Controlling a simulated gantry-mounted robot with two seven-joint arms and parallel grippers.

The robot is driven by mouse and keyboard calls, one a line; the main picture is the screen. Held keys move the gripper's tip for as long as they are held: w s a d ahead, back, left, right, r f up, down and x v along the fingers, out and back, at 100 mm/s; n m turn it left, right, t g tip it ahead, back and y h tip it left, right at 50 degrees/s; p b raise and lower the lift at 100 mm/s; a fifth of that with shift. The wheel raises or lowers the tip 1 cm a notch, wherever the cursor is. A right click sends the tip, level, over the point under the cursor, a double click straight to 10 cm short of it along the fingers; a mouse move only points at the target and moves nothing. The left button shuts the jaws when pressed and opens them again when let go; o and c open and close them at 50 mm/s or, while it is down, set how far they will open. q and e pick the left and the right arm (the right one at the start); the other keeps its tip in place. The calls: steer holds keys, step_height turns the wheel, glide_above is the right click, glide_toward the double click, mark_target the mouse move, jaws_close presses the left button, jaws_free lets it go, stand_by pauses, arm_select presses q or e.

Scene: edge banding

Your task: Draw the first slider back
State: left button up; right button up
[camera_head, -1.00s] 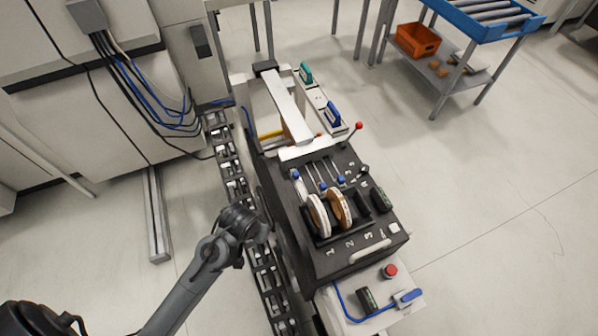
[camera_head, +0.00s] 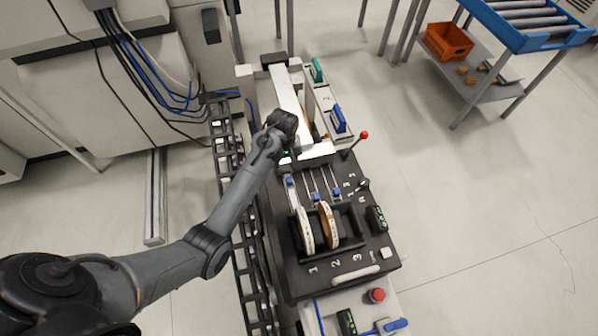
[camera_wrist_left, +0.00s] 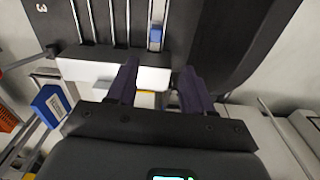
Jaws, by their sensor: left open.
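The first slider (camera_head: 290,182) has a small blue knob on a slot at the left of the black machine panel, in line with the number 1. In the left wrist view its blue knob (camera_wrist_left: 156,36) stands ahead of the fingertips, roughly between their lines. My left gripper (camera_wrist_left: 158,78) is open with nothing between its dark fingers. In the head view my left gripper (camera_head: 287,154) hangs over the panel's far edge, beyond the knob and apart from it; my wrist partly hides the fingers. My right gripper is out of view.
Two other blue slider knobs (camera_head: 316,197) (camera_head: 337,193) sit to the right. Tape rolls (camera_head: 326,225) stand upright nearer the front. A red-knobbed lever (camera_head: 364,135) rises at the panel's right. A white block (camera_wrist_left: 110,72) lies under the fingers.

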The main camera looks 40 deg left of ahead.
arm_select(q)
steer(key=b, duration=0.3)
glide_above(289, 180)
step_height(289, 180, down, 5)
steer(key=shift+w+f+n, duration=0.2)
steer(key=shift+f+n, duration=0.1)
steer(key=shift+n, duration=0.1)
step_height(289, 180, down, 10)
steer(key=shift+s+f+b, duration=0.1)
steer(key=shift+s+b, duration=0.05)
steer(key=shift+b, duration=0.5)
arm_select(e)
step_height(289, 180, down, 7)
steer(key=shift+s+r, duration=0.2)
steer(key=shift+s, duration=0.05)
arm_select(q)
steer(key=shift+c, duration=0.3)
jaws_close()
